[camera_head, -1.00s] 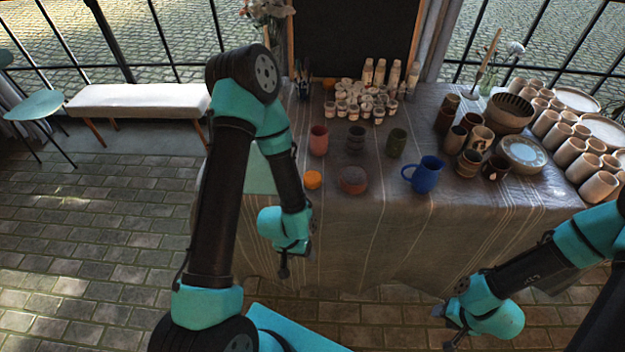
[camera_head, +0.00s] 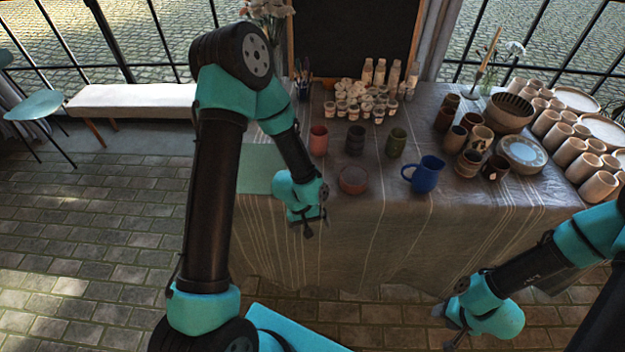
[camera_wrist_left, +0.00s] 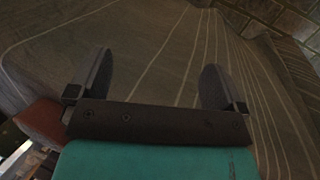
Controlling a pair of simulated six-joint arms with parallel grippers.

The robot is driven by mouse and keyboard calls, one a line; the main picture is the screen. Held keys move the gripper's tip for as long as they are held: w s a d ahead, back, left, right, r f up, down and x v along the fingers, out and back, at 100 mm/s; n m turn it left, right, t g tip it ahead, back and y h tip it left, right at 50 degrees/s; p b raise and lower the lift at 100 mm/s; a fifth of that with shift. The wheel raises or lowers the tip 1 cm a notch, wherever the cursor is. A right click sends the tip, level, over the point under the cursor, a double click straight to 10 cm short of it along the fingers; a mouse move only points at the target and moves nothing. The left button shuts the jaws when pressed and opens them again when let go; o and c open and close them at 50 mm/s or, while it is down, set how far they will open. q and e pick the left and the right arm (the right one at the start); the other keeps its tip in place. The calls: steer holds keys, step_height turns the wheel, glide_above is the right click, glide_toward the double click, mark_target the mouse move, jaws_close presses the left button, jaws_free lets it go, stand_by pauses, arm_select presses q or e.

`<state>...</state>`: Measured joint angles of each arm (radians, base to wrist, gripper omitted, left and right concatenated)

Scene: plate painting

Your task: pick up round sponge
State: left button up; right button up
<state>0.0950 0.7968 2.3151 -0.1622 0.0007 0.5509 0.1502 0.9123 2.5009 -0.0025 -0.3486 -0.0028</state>
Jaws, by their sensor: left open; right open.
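My left gripper (camera_head: 309,228) is open and empty at the front edge of the table. In the left wrist view its two fingers (camera_wrist_left: 157,70) are spread wide over bare striped cloth. The small round orange thing that looks like the sponge is not visible now; my left wrist covers its spot in the head view. A reddish-brown round bowl (camera_head: 353,180) stands just right of my left wrist. A reddish-brown object at the left edge of the left wrist view (camera_wrist_left: 42,120) is probably this bowl. My right gripper (camera_head: 450,328) is open, low at the right, away from the table.
A blue mug (camera_head: 425,175) stands right of the bowl. Pink (camera_head: 319,140), dark (camera_head: 355,140) and green (camera_head: 396,142) cups stand behind. A green mat (camera_head: 260,168) lies at the table's left end. Many pots crowd the right side. The front cloth (camera_head: 480,215) is clear.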

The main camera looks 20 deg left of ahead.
arm_select(q)
steer(key=w+a+r+n, duration=0.1)
steer(key=w+r, duration=0.2)
steer(key=w+r+n+y, duration=0.1)
steer(key=w+r+n, duration=0.1)
steer(key=w+r, duration=0.1)
steer(key=w+a+r+n, duration=0.1)
steer(key=w+r, duration=0.1)
steer(key=w, duration=0.1)
steer(key=shift+a+r, duration=0.35)
steer(key=shift+r, duration=0.05)
steer(key=w+a+r+n+y, duration=0.1)
steer(key=w+a+r+n, duration=0.1)
steer(key=r, duration=0.4)
steer(key=w+a+r+n+y, duration=0.2)
steer(key=w+r+n, duration=0.2)
steer(key=r, duration=0.2)
steer(key=shift+a+r, duration=0.25)
steer(key=shift+a, duration=0.1)
steer(key=shift+f, duration=0.1)
step_height(320, 180, down, 12)
steer(key=shift+f, duration=0.1)
steer(key=shift+d+f, duration=0.1)
steer(key=shift+f, duration=2.5)
